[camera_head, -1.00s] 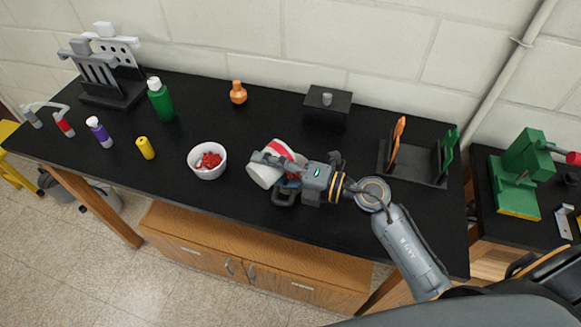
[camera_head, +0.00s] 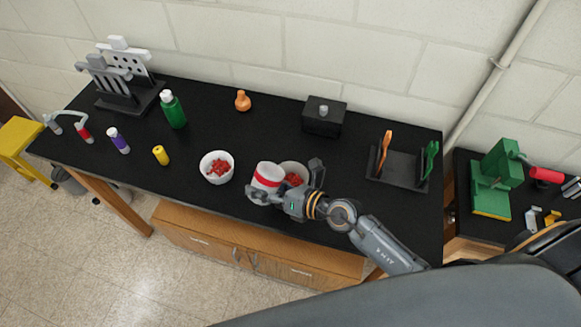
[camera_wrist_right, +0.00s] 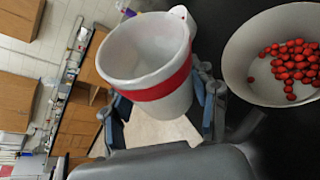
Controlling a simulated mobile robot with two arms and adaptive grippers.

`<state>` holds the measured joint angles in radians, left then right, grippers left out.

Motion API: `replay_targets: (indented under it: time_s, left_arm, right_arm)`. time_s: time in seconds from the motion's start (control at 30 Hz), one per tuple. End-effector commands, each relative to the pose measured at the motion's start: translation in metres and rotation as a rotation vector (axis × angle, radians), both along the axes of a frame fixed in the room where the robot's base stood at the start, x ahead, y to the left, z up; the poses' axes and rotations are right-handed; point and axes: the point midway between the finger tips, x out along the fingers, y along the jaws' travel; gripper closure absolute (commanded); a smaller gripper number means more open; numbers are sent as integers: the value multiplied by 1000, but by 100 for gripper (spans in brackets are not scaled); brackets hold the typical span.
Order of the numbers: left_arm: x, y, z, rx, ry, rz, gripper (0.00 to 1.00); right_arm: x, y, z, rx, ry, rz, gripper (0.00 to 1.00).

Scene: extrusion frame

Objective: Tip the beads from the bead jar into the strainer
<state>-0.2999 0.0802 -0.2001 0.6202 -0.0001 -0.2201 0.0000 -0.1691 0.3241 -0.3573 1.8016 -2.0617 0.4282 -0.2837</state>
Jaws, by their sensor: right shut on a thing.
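The bead jar (camera_head: 267,175), white with a red band, is in my right gripper (camera_head: 283,186), which is shut on it. In the right wrist view the jar (camera_wrist_right: 150,62) is tilted, and the part of its inside that shows is white with no beads. A white bowl (camera_head: 208,174) with red pieces stands to the left. The right wrist view shows a white bowl (camera_wrist_right: 238,62) with red beads. I cannot tell which container is the strainer. My left gripper is not in view.
A yellow bottle (camera_head: 160,155), a green bottle (camera_head: 173,110) and an orange flask (camera_head: 242,101) stand on the black table. A black box (camera_head: 323,119) is at the back, and a rack (camera_head: 399,170) stands at the right.

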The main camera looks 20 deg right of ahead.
Motion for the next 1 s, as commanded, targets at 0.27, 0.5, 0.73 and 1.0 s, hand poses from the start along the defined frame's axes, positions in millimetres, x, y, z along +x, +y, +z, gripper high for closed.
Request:
replay_targets:
  time_s: [0.27, 0.5, 0.73, 1.0]
  left_arm:
    - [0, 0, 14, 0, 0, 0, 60]
    - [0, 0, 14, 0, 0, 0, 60]
    - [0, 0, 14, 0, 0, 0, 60]
    - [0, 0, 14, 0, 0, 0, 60]
  right_arm:
    - [-10, 17, -15, -200, -110, -1, 74]
    - [-16, 27, -35, -389, -216, -2, 74]
    - [-18, 30, -38, -489, -273, -3, 74]
    - [-18, 31, -39, -511, -284, -2, 74]
